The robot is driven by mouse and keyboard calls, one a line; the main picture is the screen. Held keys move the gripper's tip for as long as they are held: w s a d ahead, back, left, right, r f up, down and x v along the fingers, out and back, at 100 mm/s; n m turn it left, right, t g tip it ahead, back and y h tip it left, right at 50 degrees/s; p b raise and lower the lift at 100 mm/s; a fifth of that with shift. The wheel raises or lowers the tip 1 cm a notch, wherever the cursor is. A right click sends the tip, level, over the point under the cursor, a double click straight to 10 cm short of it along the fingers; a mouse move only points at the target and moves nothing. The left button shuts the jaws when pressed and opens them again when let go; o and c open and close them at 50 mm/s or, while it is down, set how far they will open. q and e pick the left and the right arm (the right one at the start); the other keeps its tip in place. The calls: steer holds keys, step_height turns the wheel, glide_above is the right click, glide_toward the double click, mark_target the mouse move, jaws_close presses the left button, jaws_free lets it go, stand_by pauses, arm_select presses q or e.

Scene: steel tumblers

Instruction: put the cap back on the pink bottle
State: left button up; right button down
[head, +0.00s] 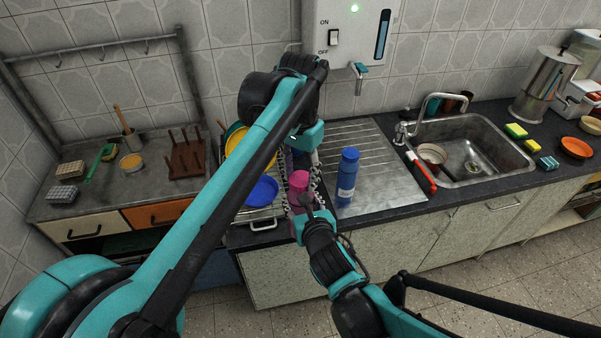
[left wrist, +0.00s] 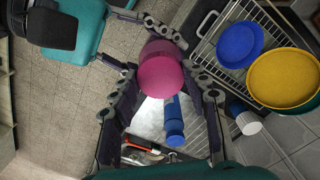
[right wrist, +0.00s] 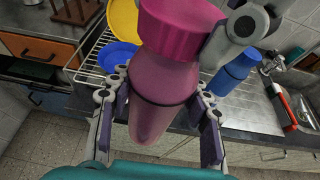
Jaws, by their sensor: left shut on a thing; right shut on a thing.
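The pink bottle (right wrist: 165,88) is translucent and stands between the fingers of my right gripper (right wrist: 158,125), which is shut on it. The bottle shows only partly in the head view (head: 297,228). The darker pink cap (right wrist: 182,28) is at the bottle's top, in line with it, with no clear gap; I cannot tell whether it is seated. My left gripper (left wrist: 163,100) is shut on the cap, its fingers on either side. The cap also shows in the head view (head: 298,180), partly hidden by the grippers.
A blue bottle (head: 347,178) stands on the steel drainboard (head: 385,180) just right of the grippers. A dish rack with a blue plate (head: 262,191) and a yellow plate (head: 240,150) is close on the left. The sink (head: 475,150) lies farther right. The counter's front edge is below.

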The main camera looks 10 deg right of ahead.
arm_select(q)
steer(key=m, duration=0.3)
steer(key=shift+m, duration=0.4)
steer(key=m, duration=1.2)
steer(key=shift+w, duration=0.1)
steer(key=m, duration=1.6)
steer(key=o, duration=0.8)
steer(key=shift+c, duration=0.2)
